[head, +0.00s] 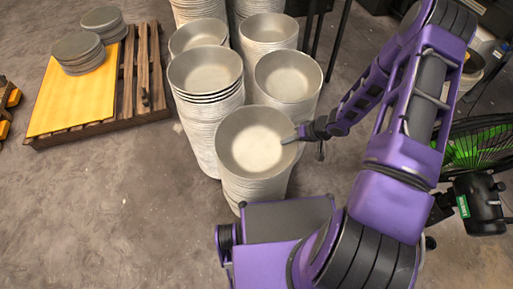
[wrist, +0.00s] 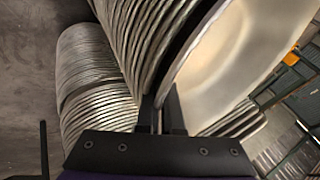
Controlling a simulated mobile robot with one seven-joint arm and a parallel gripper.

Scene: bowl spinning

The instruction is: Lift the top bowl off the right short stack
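The top bowl (head: 258,142) is a round, pale metal bowl, empty inside. It sits at the top of the front stack (head: 255,190) in the head view, and I cannot tell whether it is clear of the bowls below. My gripper (head: 299,138) is at the right side of its rim. In the wrist view the two dark fingers (wrist: 160,115) are close together, one on each side of the rim, shut on it. The bowl's bright inside (wrist: 225,60) fills the right of that view. The exact contact is partly hidden.
More bowl stacks (head: 288,82) stand close behind, with another (head: 205,80) at the left. A wooden pallet (head: 140,95) with a yellow sheet and grey discs lies at the far left. A green fan (head: 480,145) stands at the right. Floor at the lower left is clear.

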